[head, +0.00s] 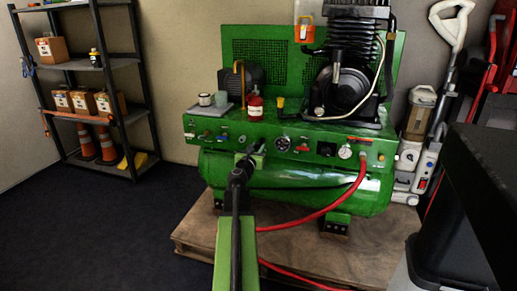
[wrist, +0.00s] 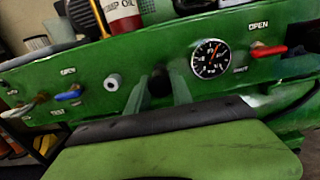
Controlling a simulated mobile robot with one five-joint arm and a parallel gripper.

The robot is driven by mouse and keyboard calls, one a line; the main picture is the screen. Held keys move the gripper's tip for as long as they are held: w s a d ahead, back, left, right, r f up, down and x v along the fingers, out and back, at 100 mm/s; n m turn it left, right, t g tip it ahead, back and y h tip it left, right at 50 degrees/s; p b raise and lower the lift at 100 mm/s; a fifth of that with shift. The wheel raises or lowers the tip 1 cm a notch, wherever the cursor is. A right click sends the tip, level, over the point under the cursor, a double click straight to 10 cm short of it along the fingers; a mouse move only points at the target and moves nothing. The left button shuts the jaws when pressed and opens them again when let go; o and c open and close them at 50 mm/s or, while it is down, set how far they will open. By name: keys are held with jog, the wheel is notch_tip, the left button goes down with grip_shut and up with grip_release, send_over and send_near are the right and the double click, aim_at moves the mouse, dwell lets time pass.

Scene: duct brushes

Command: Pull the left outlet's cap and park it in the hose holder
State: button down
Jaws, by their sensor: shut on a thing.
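My gripper (head: 250,156) is in front of the green compressor's front panel, left of the gauge. In the wrist view its two fingers (wrist: 159,88) are closed around a dark round cap (wrist: 158,78). I cannot tell whether the cap touches the panel behind it. A pale round outlet fitting (wrist: 112,82) with a dark centre sits on the panel just left of the fingers. The fitting also shows in the head view (head: 242,138). I cannot clearly make out which part is the hose holder.
A blue valve lever (wrist: 68,95) is at the left and a gauge (wrist: 211,58) and red lever (wrist: 268,50) are at the right. A red bottle (head: 255,107) stands on the ledge above. A red hose (head: 325,210) hangs at the right.

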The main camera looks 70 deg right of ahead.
jog(key=shift+d, duration=0.5)
jog(key=c, duration=1.1)
grip_release()
jog(key=shift+o, duration=0.2)
